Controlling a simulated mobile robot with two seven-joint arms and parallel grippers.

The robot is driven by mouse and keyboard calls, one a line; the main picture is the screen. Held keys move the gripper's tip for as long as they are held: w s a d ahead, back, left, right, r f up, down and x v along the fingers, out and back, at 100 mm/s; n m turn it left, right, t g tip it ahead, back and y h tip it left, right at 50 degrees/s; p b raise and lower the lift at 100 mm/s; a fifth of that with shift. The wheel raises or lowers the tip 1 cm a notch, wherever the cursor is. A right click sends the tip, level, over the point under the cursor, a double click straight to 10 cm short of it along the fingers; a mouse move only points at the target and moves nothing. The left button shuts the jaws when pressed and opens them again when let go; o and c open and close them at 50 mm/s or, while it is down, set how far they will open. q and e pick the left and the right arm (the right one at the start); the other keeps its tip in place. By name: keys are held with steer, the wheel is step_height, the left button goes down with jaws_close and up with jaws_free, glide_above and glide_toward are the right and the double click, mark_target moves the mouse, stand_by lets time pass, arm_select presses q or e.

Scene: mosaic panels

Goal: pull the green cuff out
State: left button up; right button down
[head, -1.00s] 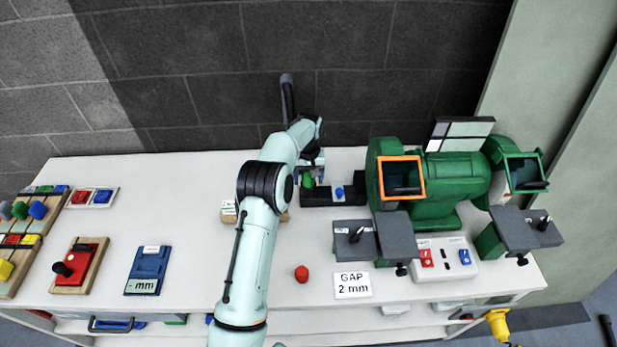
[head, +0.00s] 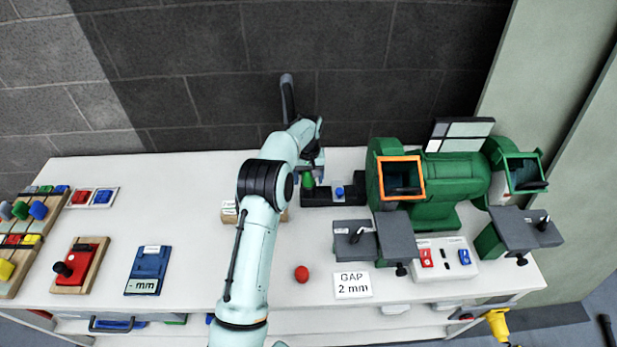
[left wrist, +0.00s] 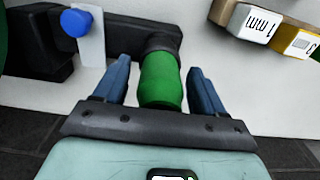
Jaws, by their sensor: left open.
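The green cuff (left wrist: 161,80) is a short green cylinder in the left wrist view, with its far end at a dark ring on a black holder (left wrist: 135,32). In the head view the cuff (head: 308,181) shows as a small green patch at the left end of the black holder (head: 347,195). My left gripper (left wrist: 160,75) is open, with one blue finger on each side of the cuff and a visible gap on both sides. In the head view the left gripper (head: 311,170) is partly hidden by its own arm. My right gripper is not in view.
A blue knob (left wrist: 76,22) on a white plate is beside the cuff. Marked blocks (left wrist: 252,22) lie close by. A green grinder (head: 440,185) stands to the right. A red button (head: 301,274) and a GAP 2 mm card (head: 352,285) are at the front.

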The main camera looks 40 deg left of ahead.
arm_select(q)
jaws_close()
steer(key=shift+r, duration=3.05)
steer(key=shift+r, duration=3)
